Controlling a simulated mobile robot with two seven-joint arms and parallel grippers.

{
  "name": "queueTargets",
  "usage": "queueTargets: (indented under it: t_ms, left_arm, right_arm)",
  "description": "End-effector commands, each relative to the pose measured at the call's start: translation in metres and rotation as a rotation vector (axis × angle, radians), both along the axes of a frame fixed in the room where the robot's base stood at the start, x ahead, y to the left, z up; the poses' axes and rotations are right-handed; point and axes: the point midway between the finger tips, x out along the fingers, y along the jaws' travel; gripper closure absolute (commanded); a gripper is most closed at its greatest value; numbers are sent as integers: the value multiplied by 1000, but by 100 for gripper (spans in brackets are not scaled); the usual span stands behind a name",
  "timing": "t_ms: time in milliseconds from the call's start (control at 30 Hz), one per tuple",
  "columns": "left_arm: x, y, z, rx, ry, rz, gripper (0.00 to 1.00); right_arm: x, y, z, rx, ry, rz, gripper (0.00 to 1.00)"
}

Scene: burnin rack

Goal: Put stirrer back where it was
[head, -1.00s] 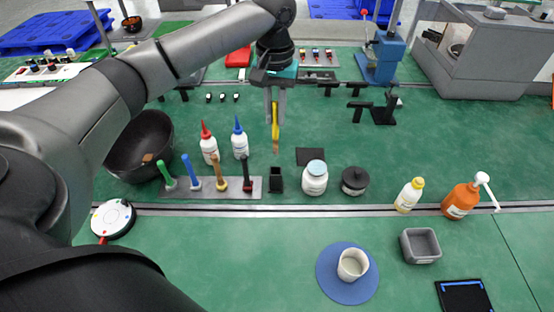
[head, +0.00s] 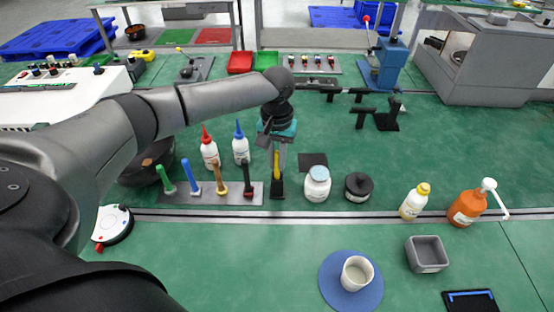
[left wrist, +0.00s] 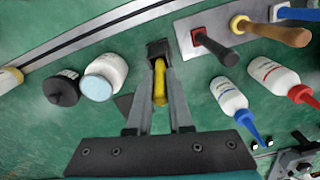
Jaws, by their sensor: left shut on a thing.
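The stirrer, with a yellow handle (head: 277,163), is held upright between the fingers of my left gripper (head: 277,170). My left gripper is shut on it, directly above the small black holder (head: 277,189). The stirrer's lower end is hidden at the holder's mouth; I cannot tell how deep it sits. In the left wrist view the yellow handle (left wrist: 160,86) points at the black holder (left wrist: 159,48), between the fingers (left wrist: 158,85). My right gripper is not in view.
A grey rack (head: 232,198) with several coloured-handled tools stands left of the holder. A white jar (head: 317,186) and black jar (head: 358,187) stand to its right. Red-tipped (head: 209,152) and blue-tipped (head: 241,149) bottles stand behind. A cup (head: 356,274) sits on a blue mat (head: 329,287) in front.

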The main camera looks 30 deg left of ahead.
Motion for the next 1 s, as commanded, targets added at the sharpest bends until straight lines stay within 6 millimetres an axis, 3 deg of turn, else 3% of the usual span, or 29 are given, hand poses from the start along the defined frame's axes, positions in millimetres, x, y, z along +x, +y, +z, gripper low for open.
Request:
queueTargets:
  t_ms: [233,267,500,833,1000]
  left_arm:
    - [0,0,-2,0,1,0,100]
    - [0,0,-2,0,0,0,78]
    - [0,0,-2,0,0,0,51]
    - [0,0,2,-1,-1,0,51]
    - [1,0,31,-2,-3,-2,51]
  right_arm:
    - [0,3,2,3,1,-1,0]
    - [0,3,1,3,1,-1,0]
    - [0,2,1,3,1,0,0]
    - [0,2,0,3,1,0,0]
    - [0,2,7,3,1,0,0]
